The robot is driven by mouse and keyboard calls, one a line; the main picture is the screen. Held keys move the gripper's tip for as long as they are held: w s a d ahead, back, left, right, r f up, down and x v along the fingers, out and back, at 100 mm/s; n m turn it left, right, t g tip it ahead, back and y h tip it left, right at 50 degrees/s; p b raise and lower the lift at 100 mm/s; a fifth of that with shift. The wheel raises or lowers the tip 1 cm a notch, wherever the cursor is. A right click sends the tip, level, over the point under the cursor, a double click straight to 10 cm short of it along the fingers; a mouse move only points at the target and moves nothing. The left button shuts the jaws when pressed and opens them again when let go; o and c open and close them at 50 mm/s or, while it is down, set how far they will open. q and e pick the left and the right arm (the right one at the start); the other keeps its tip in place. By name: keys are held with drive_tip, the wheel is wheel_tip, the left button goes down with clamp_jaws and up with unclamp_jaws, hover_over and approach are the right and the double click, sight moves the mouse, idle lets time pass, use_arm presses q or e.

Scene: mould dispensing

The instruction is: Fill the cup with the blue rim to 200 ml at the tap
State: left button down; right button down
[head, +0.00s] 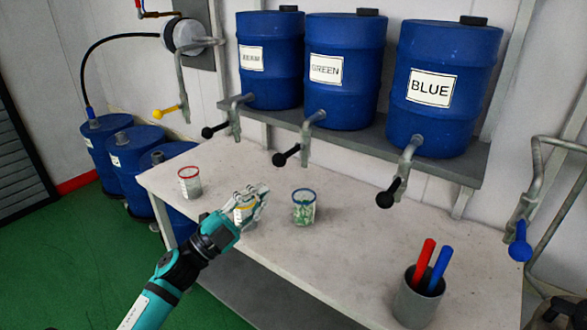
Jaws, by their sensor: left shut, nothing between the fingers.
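The cup with the blue rim (304,208) stands upright on the pale table in the middle. Its clear wall shows green and white patches; I cannot tell whether these are contents or markings, nor read a level. My left gripper (260,196) is shut and empty, a short way left of this cup and apart from it. It partly hides a yellow-rimmed cup (243,216). A tap with a blue handle (520,246) hangs from a pipe at the far right. Black-handled taps (290,156) come from the shelf barrels. My right gripper is out of view.
A red-rimmed cup (190,184) stands at the table's left. A grey holder (417,302) with red and blue sticks stands at front right. Blue barrels, one labelled BLUE (440,100), line the shelf (450,165). A yellow-handled tap (166,113) is at left. The table's middle right is clear.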

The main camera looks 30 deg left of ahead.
sight(288, 154)
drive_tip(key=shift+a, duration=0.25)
